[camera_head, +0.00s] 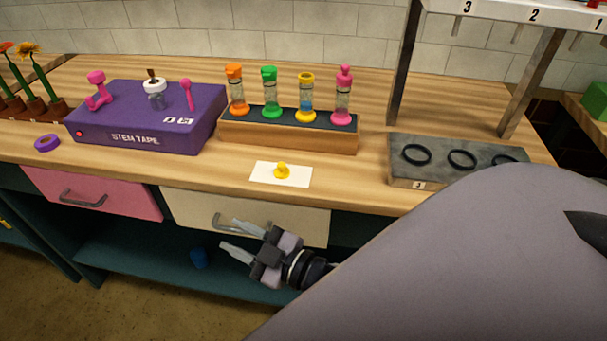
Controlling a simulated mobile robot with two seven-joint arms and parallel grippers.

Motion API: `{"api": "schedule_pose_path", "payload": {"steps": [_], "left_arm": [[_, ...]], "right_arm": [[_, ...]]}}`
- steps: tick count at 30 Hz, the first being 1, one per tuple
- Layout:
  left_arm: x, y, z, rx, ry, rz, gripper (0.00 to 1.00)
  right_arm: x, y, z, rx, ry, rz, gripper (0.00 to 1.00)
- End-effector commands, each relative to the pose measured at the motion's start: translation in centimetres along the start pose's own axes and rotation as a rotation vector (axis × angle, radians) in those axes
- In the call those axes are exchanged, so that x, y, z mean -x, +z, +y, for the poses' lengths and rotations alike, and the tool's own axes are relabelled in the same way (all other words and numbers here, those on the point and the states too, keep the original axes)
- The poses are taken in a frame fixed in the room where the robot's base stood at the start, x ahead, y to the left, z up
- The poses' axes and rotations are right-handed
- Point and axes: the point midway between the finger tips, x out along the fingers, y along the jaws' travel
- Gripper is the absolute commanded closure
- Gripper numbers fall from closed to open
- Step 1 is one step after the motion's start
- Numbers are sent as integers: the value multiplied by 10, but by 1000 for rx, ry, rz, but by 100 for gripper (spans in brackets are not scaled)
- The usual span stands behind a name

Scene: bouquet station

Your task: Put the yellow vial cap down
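The yellow vial cap (282,171) rests on a white card (300,177) near the front edge of the wooden table. The yellow vial (306,100) stands in the rack behind it, with a yellow ring at its top and blue contents. My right gripper (230,236) is in front of the cream drawer, closer to me than the cap and apart from it. Its two fingers are spread, with nothing between them. My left gripper is not in view.
The wooden vial rack (288,139) also holds orange, green and pink vials. A purple stem tape box (147,112) stands left, with a purple tape ring (47,143) beside it. A grey block with black rings (405,174) stands right. Bare table surrounds the card.

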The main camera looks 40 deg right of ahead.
Motion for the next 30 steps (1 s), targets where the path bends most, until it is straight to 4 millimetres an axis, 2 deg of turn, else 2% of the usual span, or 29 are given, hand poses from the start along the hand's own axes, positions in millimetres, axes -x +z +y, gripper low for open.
{"api": "schedule_pose_path", "payload": {"steps": [1, 3, 6, 9, 12, 14, 30], "left_arm": [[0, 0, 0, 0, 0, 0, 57], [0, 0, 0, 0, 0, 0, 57], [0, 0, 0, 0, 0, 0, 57], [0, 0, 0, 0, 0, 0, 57], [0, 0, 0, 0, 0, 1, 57], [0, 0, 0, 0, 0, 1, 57], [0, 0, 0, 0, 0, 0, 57]], "right_arm": [[21, 30, -13, -111, 5, -133, 62], [49, 64, -28, -239, 9, -294, 62], [88, 98, -50, -384, 10, -478, 62], [116, 118, -66, -479, 8, -599, 62], [131, 126, -74, -527, 7, -658, 62], [134, 128, -76, -538, 6, -671, 62], [133, 127, -76, -534, 5, -670, 62]]}}
